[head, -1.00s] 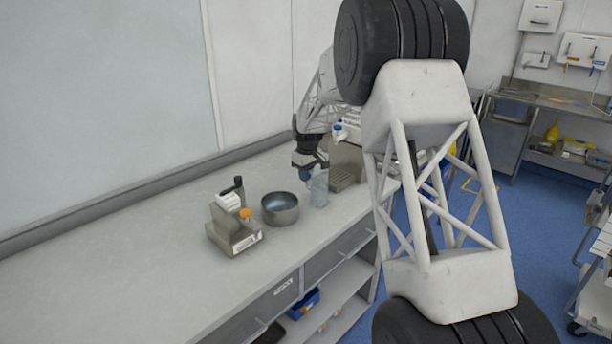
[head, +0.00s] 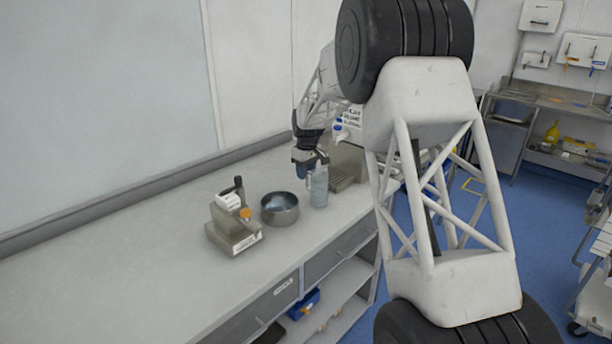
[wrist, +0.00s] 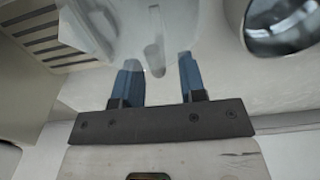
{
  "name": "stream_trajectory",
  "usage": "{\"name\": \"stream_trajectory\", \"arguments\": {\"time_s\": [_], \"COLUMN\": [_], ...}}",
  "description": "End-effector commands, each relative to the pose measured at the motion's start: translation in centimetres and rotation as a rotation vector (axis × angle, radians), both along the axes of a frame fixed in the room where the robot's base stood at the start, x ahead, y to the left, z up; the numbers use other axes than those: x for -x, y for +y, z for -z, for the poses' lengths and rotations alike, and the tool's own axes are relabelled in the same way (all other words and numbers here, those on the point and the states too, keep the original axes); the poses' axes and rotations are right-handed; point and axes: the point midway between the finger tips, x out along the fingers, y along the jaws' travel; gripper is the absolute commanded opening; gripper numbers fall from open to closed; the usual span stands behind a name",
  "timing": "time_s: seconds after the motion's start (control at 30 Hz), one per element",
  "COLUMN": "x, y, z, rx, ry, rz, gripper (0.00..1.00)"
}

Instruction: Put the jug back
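The jug (head: 319,188) is clear, pale and see-through. It stands upright on the white counter, just right of the metal bowl. In the wrist view the jug (wrist: 118,25) fills the top middle, its upright handle strip facing me. My gripper (head: 306,172) is at the jug's left side in the head view. In the wrist view my gripper (wrist: 157,62) shows two blue fingers spread apart, with a clear gap between them. The handle lines up with this gap, near or just beyond the fingertips. I cannot tell whether they touch the jug.
The metal bowl (head: 280,208) is close on the jug's left. A beige device with an orange knob (head: 235,226) stands further left. A grey-beige machine with a slotted tray (head: 345,168) is just right of the jug. The counter's left part (head: 110,270) is clear.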

Motion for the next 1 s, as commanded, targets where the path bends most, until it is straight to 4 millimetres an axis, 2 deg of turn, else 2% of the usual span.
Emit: {"name": "stream_trajectory", "arguments": {"time_s": [0.6,0.8,1.0], "x": [0.2,0.3,0.3], "y": [-0.3,-0.3,-0.3], "z": [-9.0,-10.2,-10.5], "rx": [0.000,0.001,0.001], "ry": [-0.001,0.001,0.001], "rz": [0.000,0.000,0.000], "gripper": [0.38,0.38,0.38]}}
